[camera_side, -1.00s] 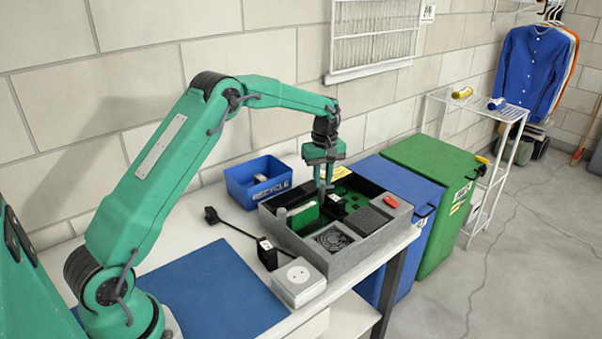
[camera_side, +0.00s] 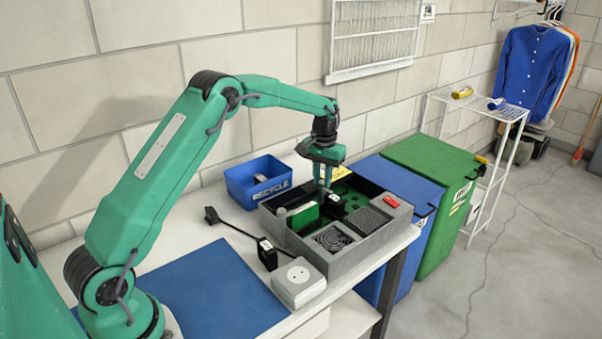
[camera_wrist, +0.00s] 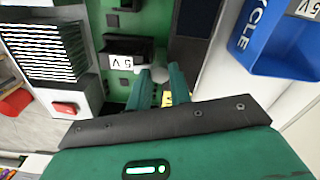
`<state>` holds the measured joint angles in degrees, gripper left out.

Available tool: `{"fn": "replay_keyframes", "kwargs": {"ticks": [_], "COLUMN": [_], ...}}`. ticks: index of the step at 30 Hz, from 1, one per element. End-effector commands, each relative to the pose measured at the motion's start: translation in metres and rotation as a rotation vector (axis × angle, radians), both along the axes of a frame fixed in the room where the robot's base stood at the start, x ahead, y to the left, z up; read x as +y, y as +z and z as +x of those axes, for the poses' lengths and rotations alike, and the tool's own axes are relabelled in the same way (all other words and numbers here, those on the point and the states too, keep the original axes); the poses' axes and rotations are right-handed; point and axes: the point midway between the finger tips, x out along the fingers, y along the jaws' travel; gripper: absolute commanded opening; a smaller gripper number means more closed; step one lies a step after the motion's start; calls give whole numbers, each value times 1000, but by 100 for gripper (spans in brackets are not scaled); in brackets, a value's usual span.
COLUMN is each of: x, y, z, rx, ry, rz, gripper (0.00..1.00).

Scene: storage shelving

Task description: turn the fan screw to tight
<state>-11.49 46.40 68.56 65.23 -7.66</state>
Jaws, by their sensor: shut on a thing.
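The grey case (camera_side: 345,262) stands open on the bench, with a green circuit board inside. The fan (camera_side: 333,238) is a dark round grille in its front part. My gripper (camera_side: 323,186) points down into the back part of the case. In the wrist view my gripper (camera_wrist: 164,88) has its two green fingers close together on a small grey round screw head (camera_wrist: 158,74). The fingers partly hide it, and in the side view it is hidden. A black 5V module (camera_wrist: 126,52) is beside the fingers.
A finned block (camera_side: 371,218) and a red switch (camera_side: 391,202) are at the case's right. A blue recycle bin (camera_side: 259,183) stands behind-left. A cable with a black plug (camera_side: 268,254) and a white socket box (camera_side: 298,282) are in front-left. The blue mat (camera_side: 215,298) is clear.

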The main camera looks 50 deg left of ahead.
Motion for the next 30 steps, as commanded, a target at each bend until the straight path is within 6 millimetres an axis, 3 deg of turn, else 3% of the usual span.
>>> {"fn": "replay_keyframes", "kwargs": {"ticks": [10,25,26,28,30], "x": [-1,-1,-1,-1,-1], "y": [2,3,3,2,2], "z": [1,2,2,2,1], "rx": [-8,-10,-10,-9,-8], "ry": [-170,-197,-197,-196,-195], "rz": [2,3,3,2,2], "gripper": [0,0,24,38,42]}}
